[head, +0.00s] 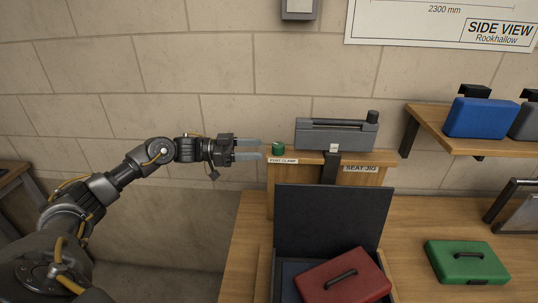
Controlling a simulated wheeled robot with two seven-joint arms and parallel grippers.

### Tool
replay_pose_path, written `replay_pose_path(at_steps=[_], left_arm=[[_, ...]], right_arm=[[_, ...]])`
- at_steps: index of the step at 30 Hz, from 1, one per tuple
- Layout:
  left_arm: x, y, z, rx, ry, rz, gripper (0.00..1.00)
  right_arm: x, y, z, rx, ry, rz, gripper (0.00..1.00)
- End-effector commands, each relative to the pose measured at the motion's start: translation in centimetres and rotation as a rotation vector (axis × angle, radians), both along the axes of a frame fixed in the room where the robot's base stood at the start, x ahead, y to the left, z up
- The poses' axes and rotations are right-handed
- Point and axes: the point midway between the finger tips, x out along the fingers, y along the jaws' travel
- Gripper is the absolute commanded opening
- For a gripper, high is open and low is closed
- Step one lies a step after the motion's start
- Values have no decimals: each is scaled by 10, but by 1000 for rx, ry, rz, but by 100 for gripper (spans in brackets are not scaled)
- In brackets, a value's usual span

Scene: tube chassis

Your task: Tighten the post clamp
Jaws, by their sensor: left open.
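The green knob of the post clamp (278,149) stands on the left end of a wooden block, above a label reading POST CLAMP (284,161). My left gripper (262,149) reaches in from the left. Its two grey fingers are parallel and apart, pointing right at the knob, with their tips just left of it. I cannot tell whether they touch it. The gripper is open and empty. The grey seat jig (335,135) sits on the same block, right of the knob, above a SEAT JIG label. My right gripper is not in view.
An open dark case (328,222) with a red case (343,278) in it stands in front of the block. A green case (466,262) lies on the bench at right. A shelf (432,115) holds a blue case (480,117) and a grey one.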

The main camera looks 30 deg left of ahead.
Motion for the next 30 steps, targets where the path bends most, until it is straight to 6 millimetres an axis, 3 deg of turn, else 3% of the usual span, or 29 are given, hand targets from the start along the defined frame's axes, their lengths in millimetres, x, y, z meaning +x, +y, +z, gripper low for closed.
replay_pose_path(at_steps=[7, 26, 30], left_arm=[[-15, 25, -2, 1, 1, 0, 55], [-17, 28, 1, 1, -4, -1, 55], [-9, 33, -2, 74, -85, 45, 55]], right_arm=[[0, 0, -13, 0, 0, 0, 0], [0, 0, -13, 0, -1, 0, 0], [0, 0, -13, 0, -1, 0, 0]])
